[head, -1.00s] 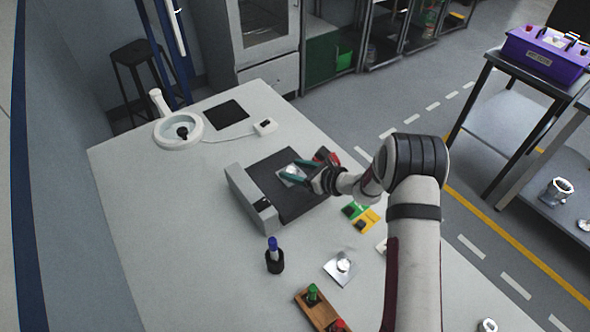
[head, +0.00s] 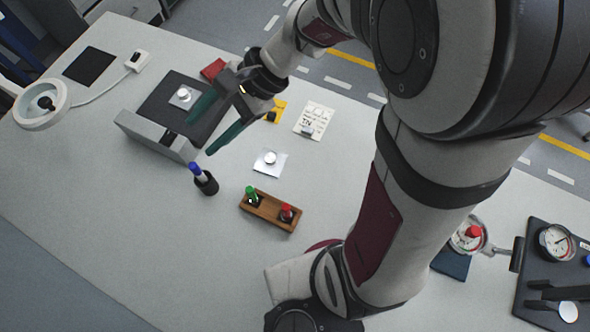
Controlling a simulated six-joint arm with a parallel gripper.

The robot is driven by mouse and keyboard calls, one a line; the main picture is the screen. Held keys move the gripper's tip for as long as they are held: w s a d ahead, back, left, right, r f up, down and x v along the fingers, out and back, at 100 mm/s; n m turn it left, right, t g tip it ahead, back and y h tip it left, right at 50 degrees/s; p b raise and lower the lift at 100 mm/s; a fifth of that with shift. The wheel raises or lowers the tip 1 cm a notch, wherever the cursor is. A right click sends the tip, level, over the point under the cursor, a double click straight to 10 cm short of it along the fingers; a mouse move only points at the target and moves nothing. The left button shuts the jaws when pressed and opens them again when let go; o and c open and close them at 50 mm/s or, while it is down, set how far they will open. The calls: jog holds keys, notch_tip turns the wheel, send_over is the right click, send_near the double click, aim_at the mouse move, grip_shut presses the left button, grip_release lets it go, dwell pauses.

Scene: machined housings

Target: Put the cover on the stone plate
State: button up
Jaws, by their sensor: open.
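A small square silvery metal piece with a round raised knob (head: 184,96), which looks like the cover, lies flat on the dark stone plate (head: 150,103). A similar silvery square piece with a round knob (head: 269,162) lies on the white table; which of the two is named the cover I cannot tell. My gripper (head: 200,137) has its two teal fingers spread, with nothing between them. It hangs above the near right edge of the stone plate, apart from both silvery pieces.
A grey block (head: 157,136) runs along the stone plate's near side. A blue-capped marker in a black holder (head: 205,182) and a wooden rack (head: 270,212) with green and red items stand nearby. A yellow card, a white card (head: 314,120) and a red item lie to the right.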

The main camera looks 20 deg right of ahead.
jog(key=s+d+n+h, duration=0.3)
jog(key=s+d, duration=0.2)
jog(key=s, duration=0.3)
jog(key=s+d+n+h, duration=0.4)
jog(key=s+d, duration=0.1)
jog(key=s, duration=0.2)
jog(key=shift+s+g+h, duration=0.3)
jog(key=shift+s, duration=0.1)
